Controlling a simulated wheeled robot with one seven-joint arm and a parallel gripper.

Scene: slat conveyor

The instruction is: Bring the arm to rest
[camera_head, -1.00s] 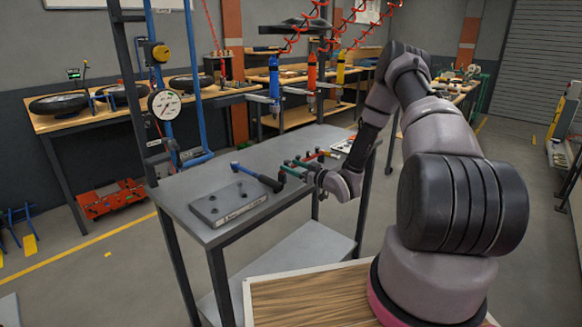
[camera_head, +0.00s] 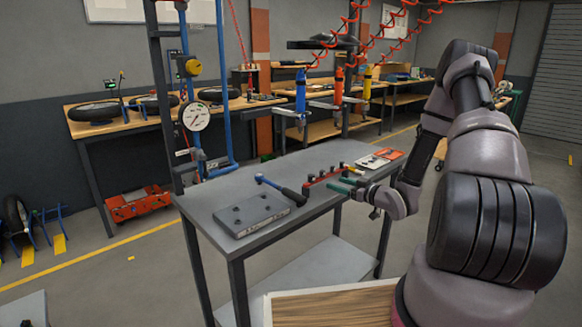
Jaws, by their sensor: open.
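My gripper (camera_head: 343,184) is at the end of my arm on the right, by the right front edge of the grey metal table (camera_head: 212,196). Its green-tipped fingers point left and are open, with nothing seen between them. They appear close to a red rack (camera_head: 325,177) with several dark knobs; whether they touch it I cannot tell. My arm bends up and over from the lower right down to the gripper.
On the table lie a blue and black hand tool (camera_head: 280,188), a grey plate with holes (camera_head: 250,214), and white and orange cards (camera_head: 380,158). A post with a dial gauge (camera_head: 195,116) stands behind the table. Coloured tools (camera_head: 339,86) hang from red coiled hoses.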

